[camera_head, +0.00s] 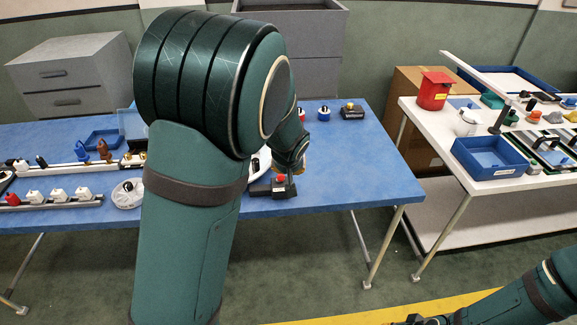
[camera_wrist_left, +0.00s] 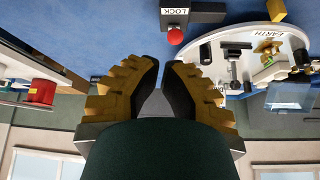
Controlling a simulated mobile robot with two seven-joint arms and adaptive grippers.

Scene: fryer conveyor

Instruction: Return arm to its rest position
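My left arm (camera_head: 190,220) rises across the middle of the head view and bends down over the blue table (camera_head: 340,180). It hides most of my left gripper there. In the left wrist view my left gripper (camera_wrist_left: 164,72) shows two yellow ribbed fingers with dark pads, a small gap between them and nothing held. Just beyond the fingertips are a dark block labelled LOCK (camera_wrist_left: 195,12) with a red knob (camera_wrist_left: 175,36) and a round white plate (camera_wrist_left: 225,52) labelled EARTH. My right gripper (camera_head: 420,319) is cut by the bottom edge of the head view, apart from any table.
White rails with small parts (camera_head: 60,198) lie on the blue table's left. A white table (camera_head: 480,190) at right holds a blue bin (camera_head: 490,170) and a red box (camera_head: 434,91). Grey drawers (camera_head: 70,75) stand behind. Open floor (camera_head: 320,260) lies in front.

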